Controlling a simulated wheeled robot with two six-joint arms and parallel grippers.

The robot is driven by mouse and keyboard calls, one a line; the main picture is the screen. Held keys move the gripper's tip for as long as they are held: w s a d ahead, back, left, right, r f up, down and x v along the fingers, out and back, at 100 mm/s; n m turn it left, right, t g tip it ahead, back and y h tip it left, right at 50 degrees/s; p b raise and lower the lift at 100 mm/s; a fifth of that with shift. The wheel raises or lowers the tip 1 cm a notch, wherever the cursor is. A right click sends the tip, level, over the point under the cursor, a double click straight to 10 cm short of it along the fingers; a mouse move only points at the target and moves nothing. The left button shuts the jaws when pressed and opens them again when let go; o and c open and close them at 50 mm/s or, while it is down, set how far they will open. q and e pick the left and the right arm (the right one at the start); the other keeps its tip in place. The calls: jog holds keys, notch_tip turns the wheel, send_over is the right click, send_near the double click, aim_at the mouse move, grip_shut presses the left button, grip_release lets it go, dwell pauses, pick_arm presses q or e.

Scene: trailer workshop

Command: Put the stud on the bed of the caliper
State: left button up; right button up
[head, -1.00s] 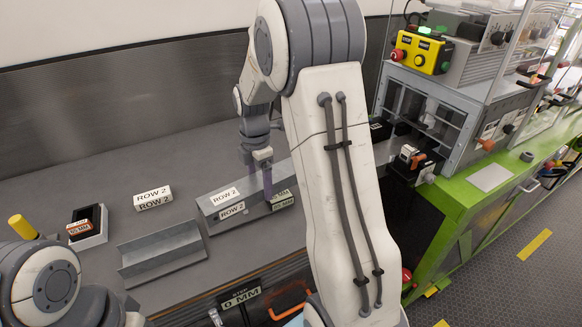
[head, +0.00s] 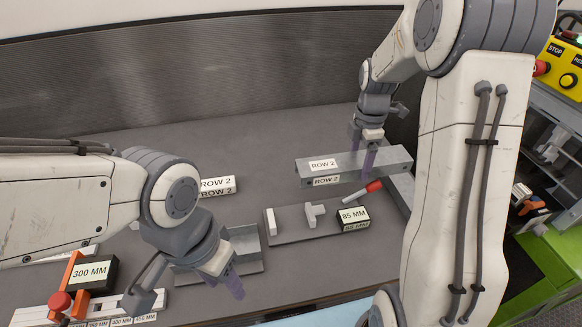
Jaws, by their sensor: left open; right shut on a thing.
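The stud (head: 388,162) is a long grey metal bar with a "ROW 2" tag on it. My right gripper (head: 362,151) is shut on it near its middle. It shows behind and apparently above the caliper; the exact gap cannot be told. The caliper's bed (head: 290,229) is a flat grey plate with a pale end block (head: 271,222), a grey jaw (head: 314,214) and a display reading 85 MM (head: 354,215). A red-tipped lever (head: 373,187) stands by the display. My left gripper (head: 231,281) is open and empty, over the front of the grey angled tray.
The grey angled tray (head: 246,241) lies left of the caliper. A "ROW 2" block (head: 217,186) stands behind it. A 300 MM display (head: 91,273) and a marked white rail (head: 35,311) are at the lower left. The back of the bench is clear.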

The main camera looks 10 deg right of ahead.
jog(key=w+a+f+p, duration=0.1)
jog(key=w+a+f, duration=0.1)
jog(key=a, duration=0.1)
jog(key=w+a+f+p, duration=0.1)
jog(key=w+a+f, duration=0.1)
jog(key=a, duration=0.1)
jog(key=w+a+f+p, duration=0.2)
jog(key=a, duration=0.2)
jog(key=shift+w+f, duration=0.3)
jog(key=shift+w, duration=0.05)
notch_tip(320, 180, down, 3)
jog(key=shift+f+p, duration=0.1)
jog(key=shift+p, duration=0.65)
jog(key=shift+f, duration=0.35)
jog(key=shift+d+f, duration=0.1)
jog(key=shift+f, duration=0.15)
jog(key=o, duration=1.4)
